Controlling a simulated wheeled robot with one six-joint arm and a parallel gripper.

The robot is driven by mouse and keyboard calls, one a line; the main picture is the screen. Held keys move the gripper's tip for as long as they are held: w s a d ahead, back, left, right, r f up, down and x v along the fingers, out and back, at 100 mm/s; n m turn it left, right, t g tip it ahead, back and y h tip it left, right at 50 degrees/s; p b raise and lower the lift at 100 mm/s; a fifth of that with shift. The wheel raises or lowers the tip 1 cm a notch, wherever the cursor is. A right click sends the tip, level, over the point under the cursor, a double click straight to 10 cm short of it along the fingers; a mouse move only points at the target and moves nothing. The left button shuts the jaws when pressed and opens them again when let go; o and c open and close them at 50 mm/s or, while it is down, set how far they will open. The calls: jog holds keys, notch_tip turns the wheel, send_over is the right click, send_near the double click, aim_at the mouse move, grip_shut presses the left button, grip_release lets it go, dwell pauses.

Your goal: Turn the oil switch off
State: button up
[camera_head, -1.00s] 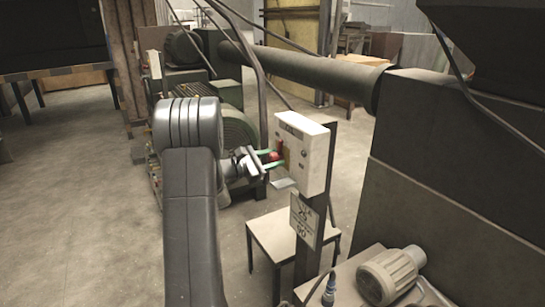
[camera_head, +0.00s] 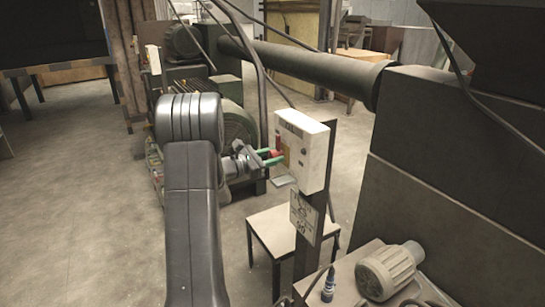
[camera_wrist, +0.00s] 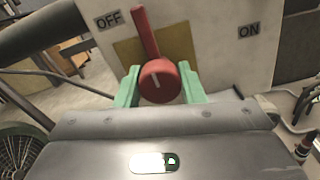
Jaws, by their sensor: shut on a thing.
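The oil switch (camera_wrist: 160,82) is a red round knob with a long lever on a white control box (camera_head: 313,150). In the wrist view its lever points up and leans slightly left, between the OFF label (camera_wrist: 108,20) at left and the ON label (camera_wrist: 249,30) at right, nearer OFF. My gripper (camera_wrist: 160,88) has its green fingers on either side of the round knob and is shut on it. In the head view the gripper (camera_head: 270,158) is at the box's left face, where the red switch (camera_head: 276,154) is small and partly hidden by the fingers.
The box stands on a dark post above a small table (camera_head: 268,232). A large dark machine (camera_head: 450,190) fills the right side, with a motor (camera_head: 390,272) at its foot. Green machinery (camera_head: 235,125) is behind my arm. Open floor (camera_head: 75,210) lies at left.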

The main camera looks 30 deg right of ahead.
jog(key=o, duration=1)
jog(key=a, duration=0.9)
jog(key=s+a+b, duration=0.1)
jog(key=a, duration=0.4)
jog(key=shift+d, duration=0.2)
jog(key=d, duration=0.9)
jog(key=w+d+p, duration=0.1)
jog(key=d, duration=0.3)
jog(key=shift+d, duration=0.3)
jog(key=shift+a, duration=0.1)
